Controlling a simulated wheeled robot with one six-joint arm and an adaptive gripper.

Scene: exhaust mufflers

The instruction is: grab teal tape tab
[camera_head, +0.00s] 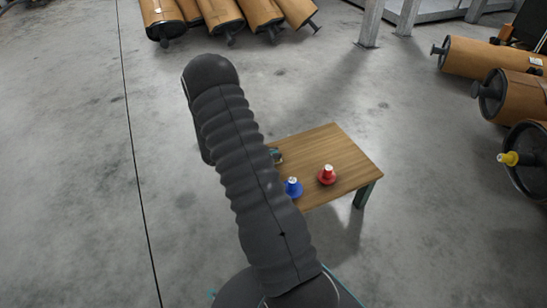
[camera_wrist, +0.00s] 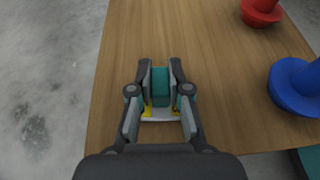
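In the wrist view, a teal tape piece (camera_wrist: 160,86) stands upright on the wooden table, with a pale base and small yellow parts at its near side. The fingers of my gripper (camera_wrist: 161,72) are on its left and right, partly drawn together. The fingers lie very close along both sides of the teal piece. I cannot tell whether they press on it. In the head view, a small teal bit (camera_head: 277,155) shows on the table beside my arm, which hides the rest and my gripper.
The small wooden table (camera_head: 345,160) also carries a blue cone-like piece (camera_head: 292,188) and a red one (camera_head: 327,176), both to the right of the teal piece. Brown mufflers (camera_head: 492,58) lie at the right, and others at the back. The grey floor around the table is open.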

